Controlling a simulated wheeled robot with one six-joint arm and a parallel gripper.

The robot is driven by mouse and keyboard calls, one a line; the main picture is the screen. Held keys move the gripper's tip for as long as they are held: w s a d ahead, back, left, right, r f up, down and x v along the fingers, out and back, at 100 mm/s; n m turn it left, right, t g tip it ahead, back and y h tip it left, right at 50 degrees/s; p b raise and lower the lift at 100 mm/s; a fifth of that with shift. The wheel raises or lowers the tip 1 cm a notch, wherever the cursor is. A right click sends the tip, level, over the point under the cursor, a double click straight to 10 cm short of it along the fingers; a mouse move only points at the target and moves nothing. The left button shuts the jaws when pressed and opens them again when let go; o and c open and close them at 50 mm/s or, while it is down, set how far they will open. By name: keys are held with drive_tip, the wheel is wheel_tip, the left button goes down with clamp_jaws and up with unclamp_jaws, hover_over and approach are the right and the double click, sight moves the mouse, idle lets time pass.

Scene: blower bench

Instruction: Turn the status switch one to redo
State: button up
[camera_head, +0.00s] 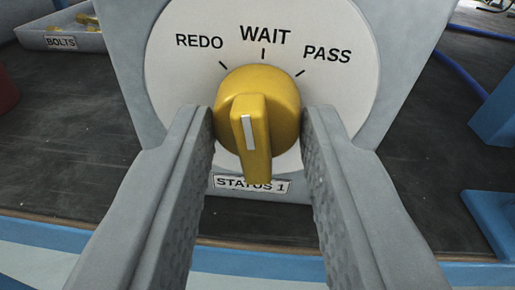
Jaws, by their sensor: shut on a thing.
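The status switch one is a yellow rotary knob (272,88) on a round white dial (180,95), labelled REDO on the left, WAIT at the top and PASS on the right. Its raised grip bar carries a white line (248,132) that runs nearly upright, its top leaning slightly left, so the knob points near WAIT, a little toward REDO. A plate below reads STATUS 1 (277,186), partly covered by the knob's bar. My gripper (257,118) is shut on the knob, one finger on its left side and one on its right.
A tray labelled BOLTS (90,42) stands at the upper left, with a red object (6,92) below it at the edge. Blue blocks (497,115) and a blue cable (458,68) lie at the right. The dark bench top around the switch housing is mostly clear.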

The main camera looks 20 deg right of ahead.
drive_tip(key=n, duration=0.6)
drive_tip(key=shift+h, duration=0.4)
idle(0.4)
drive_tip(key=o, duration=1)
drive_tip(key=shift+a, duration=0.1)
drive_tip(key=v, duration=1.7)
drive_tip(key=shift+s+a+r, duration=0.1)
drive_tip(key=shift+s+r, duration=0.05)
drive_tip(key=shift+r, duration=0.1)
